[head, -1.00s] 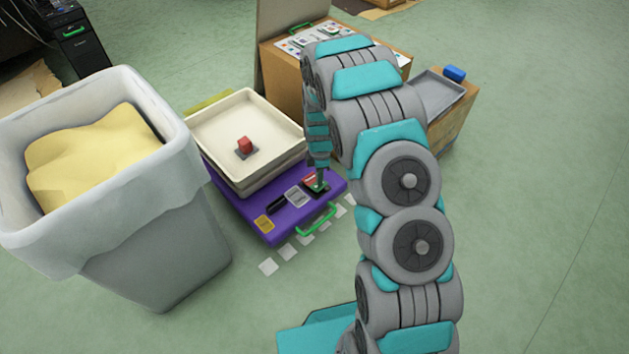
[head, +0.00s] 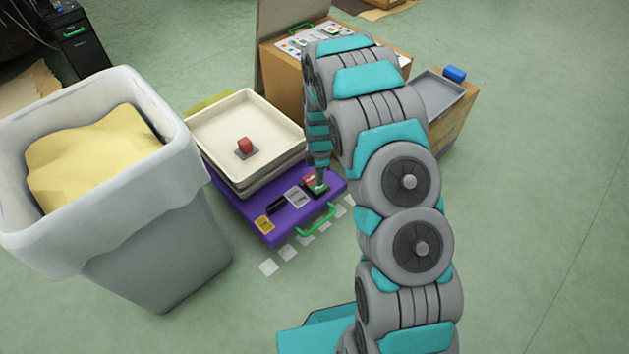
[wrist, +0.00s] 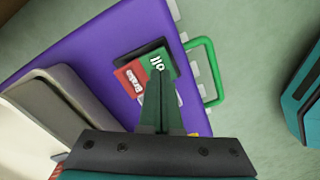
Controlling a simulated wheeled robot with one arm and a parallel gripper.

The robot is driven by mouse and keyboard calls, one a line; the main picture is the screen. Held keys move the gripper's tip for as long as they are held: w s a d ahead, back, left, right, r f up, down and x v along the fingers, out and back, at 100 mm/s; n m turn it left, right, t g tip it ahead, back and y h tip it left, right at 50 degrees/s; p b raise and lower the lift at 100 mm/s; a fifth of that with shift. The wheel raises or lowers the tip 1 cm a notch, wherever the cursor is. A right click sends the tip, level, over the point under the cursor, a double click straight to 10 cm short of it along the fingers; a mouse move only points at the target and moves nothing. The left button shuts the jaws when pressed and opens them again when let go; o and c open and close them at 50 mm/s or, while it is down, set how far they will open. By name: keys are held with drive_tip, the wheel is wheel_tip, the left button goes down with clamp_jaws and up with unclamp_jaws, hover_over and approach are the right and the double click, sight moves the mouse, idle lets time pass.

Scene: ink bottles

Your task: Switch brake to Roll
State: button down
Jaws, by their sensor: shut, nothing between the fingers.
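The brake switch is a two-coloured rocker in a dark frame on a purple base (head: 290,226). In the head view the switch's red part (head: 309,179) shows just left of my fingertips. My gripper (wrist: 159,74) is shut and empty, its tips over the green half. It also shows in the head view (head: 320,184), pointing down at the switch. I cannot tell whether the tips touch or which half is pressed.
A green handle (head: 318,219) sticks out from the base's front edge. A grey bin (head: 150,245) stands at the left, and a wooden box (head: 282,90) behind. The right floor is clear.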

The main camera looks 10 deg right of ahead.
drive_tip(key=shift+r+p, duration=0.45)
drive_tip(key=shift+r, duration=2.45)
drive_tip(key=shift+r, duration=0.1)
drive_tip(key=s+r+m+p, duration=0.1)
drive_tip(key=s+r+m, duration=0.4)
drive_tip(key=s+r, duration=0.45)
drive_tip(key=s+r+m+p, duration=0.2)
drive_tip(key=s+r+m, duration=0.35)
drive_tip(key=r, duration=0.75)
drive_tip(key=s+r+m+g+p, duration=0.1)
drive_tip(key=s+r+m, duration=0.2)
drive_tip(key=s, duration=0.9)
drive_tip(key=s+a+r+m+p, duration=0.1)
drive_tip(key=s+r+m, duration=0.3)
drive_tip(key=s, duration=0.9)
wheel_tip(320, 180, up, 3)
drive_tip(key=shift+s+f+g, duration=0.15)
drive_tip(key=shift+g, duration=0.25)
